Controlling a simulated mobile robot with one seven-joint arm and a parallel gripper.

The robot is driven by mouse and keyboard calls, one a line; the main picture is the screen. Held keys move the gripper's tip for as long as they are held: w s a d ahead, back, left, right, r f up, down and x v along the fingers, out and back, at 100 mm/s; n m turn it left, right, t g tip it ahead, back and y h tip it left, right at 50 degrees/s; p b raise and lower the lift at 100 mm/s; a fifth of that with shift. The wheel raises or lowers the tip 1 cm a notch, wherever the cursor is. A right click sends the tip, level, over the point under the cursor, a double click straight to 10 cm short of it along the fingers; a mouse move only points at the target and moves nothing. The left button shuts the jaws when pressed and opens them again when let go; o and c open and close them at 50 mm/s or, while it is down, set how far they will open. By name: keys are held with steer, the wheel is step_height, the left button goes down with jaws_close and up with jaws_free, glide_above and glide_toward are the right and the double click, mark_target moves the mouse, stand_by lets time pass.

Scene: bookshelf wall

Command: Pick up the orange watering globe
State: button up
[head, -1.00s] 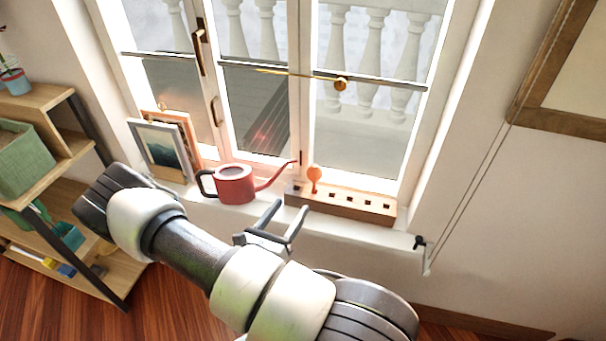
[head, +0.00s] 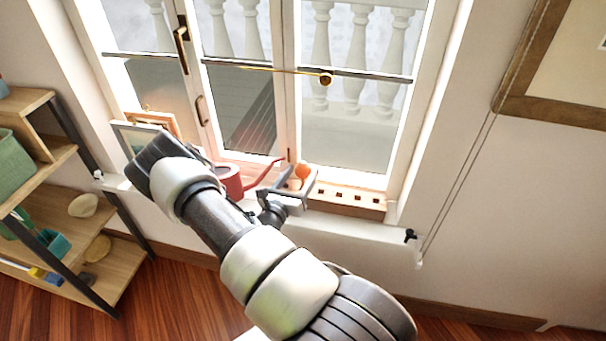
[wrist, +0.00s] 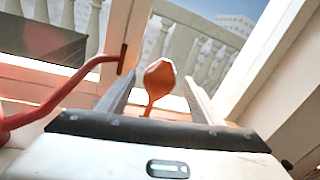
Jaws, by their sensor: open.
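The orange watering globe (head: 302,171) stands upright at the left end of a wooden block with a row of square holes (head: 345,199) on the window sill. In the wrist view the globe (wrist: 158,78) shows its round bulb and thin stem between the two fingers. My gripper (head: 287,172) is open, with its fingers reaching to either side of the globe; it also shows in the wrist view (wrist: 155,85). I cannot tell whether a finger touches the globe. The stem's lower end is hidden behind my gripper body in the wrist view.
A red watering can (head: 230,180) stands close left of my gripper, partly hidden by my arm; its spout (wrist: 75,85) reaches near the left finger. Picture frames (head: 140,135) lean further left. The window (head: 345,110) is just behind. A shelf (head: 60,200) stands at the left.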

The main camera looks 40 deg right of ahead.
steer(key=shift+x, duration=1.1)
steer(key=c, duration=1.2)
steer(key=shift+o, duration=0.2)
steer(key=shift+r, duration=0.1)
